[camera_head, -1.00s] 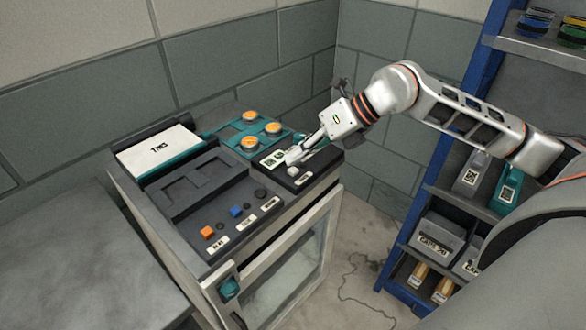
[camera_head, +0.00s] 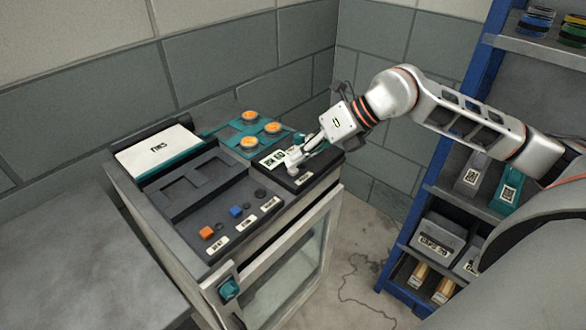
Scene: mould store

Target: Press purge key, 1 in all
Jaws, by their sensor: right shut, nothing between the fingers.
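The machine's control panel (camera_head: 222,213) carries an orange key (camera_head: 207,233), a blue key (camera_head: 236,211) and a black key (camera_head: 260,193), each with a small label too blurred to read. A separate black box (camera_head: 325,162) at the panel's right end has its own small label (camera_head: 304,179), also unreadable. I cannot tell from the lettering which key is the purge key. My right gripper (camera_head: 293,167) is shut and empty, its tips pointing down at the black box, at or just over its pale key. The tips hide that key. My left gripper is out of view.
A teal plate with several orange knobs (camera_head: 249,143) stands behind the gripper. A white-topped lid (camera_head: 158,150) is at the panel's back left. A grey worktop (camera_head: 75,250) lies left, and a blue-framed shelf (camera_head: 430,190) stands right.

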